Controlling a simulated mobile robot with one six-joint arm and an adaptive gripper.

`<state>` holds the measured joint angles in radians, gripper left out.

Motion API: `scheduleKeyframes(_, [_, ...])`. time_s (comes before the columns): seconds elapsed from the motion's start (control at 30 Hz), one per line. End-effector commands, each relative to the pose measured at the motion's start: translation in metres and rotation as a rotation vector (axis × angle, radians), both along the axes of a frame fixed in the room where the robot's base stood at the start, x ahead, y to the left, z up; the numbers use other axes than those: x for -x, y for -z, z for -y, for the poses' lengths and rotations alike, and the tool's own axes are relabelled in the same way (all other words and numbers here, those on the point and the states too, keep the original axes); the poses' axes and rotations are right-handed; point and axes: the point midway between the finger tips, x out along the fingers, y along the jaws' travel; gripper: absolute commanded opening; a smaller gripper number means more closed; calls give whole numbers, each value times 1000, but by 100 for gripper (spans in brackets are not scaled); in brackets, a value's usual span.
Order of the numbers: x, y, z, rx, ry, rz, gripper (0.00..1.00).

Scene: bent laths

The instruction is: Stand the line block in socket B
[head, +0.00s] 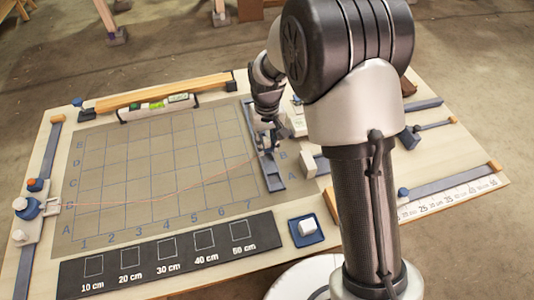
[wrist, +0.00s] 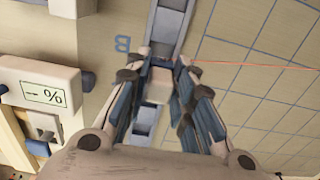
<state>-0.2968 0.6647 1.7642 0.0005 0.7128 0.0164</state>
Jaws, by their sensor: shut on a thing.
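My gripper (head: 268,143) is over the blue-grey socket rail (head: 275,184) at the right edge of the grid board. In the wrist view my gripper (wrist: 160,68) is shut on a pale block, the line block (wrist: 158,86), with a finger on each side. The block is in line with the rail (wrist: 168,28), near the printed letter B (wrist: 122,43). Its lower end is hidden, so I cannot tell whether it sits in a socket or above it. A thin red line (wrist: 250,64) runs across the grid to the gripper.
A blue-and-white device (head: 26,207) stands at the left edge. A level (head: 158,107) lies at the back. A box marked "– %" (wrist: 42,92) is beside my gripper. The grid is mostly clear.

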Motion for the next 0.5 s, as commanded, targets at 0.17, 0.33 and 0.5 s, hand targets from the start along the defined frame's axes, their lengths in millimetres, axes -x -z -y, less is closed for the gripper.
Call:
scheduleKeyframes(0.17, [0, 12, 0, 0, 0, -1, 0])
scheduleKeyframes(0.33, [1, 39, 0, 1, 0, -2, 0])
scheduleKeyframes(0.5, [0, 48, 0, 0, 0, 1, 0])
